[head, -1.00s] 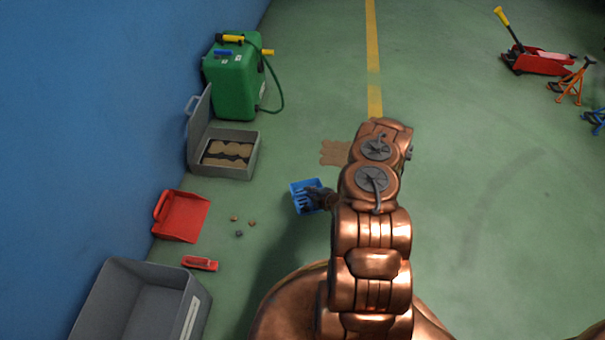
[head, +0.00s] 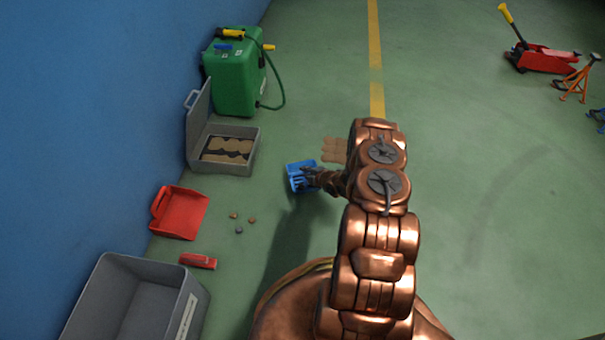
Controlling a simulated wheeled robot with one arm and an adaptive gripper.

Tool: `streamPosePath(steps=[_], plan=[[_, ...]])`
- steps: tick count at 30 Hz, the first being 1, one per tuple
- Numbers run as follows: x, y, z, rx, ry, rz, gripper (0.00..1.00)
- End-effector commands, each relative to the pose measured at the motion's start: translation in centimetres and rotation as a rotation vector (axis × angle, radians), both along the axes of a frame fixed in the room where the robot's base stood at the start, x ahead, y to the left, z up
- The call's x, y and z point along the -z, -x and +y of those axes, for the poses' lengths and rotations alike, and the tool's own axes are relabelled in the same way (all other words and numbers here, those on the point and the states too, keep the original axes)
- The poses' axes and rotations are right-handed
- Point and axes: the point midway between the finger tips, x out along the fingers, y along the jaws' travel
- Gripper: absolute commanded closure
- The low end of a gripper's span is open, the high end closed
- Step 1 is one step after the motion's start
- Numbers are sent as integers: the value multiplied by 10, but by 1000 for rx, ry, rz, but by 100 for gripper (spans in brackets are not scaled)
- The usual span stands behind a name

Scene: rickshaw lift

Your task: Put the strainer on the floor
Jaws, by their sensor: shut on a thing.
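The strainer (head: 297,184) is a small blue piece with dark slots, in the middle of the head view. My gripper (head: 312,178) reaches it from the right and is shut on its right side. The strainer looks tilted. Its right part is hidden by my fingers, and I cannot tell its exact height over the green floor (head: 470,190).
An open grey case (head: 222,166), a red dustpan (head: 180,213), a red tool (head: 198,261) and a grey bin (head: 190,312) stand along the blue wall at left. Small lumps (head: 238,230) lie nearby. A tan piece (head: 334,147) lies behind my gripper.

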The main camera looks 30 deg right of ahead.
Motion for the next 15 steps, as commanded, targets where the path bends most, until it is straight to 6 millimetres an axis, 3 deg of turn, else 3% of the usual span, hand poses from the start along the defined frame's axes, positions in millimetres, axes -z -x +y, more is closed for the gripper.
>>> streamPosePath(steps=[6, 15], plan=[[4, -25, -9, -1, 1, 0, 100], [8, -37, -13, 1, 0, -4, 100]])
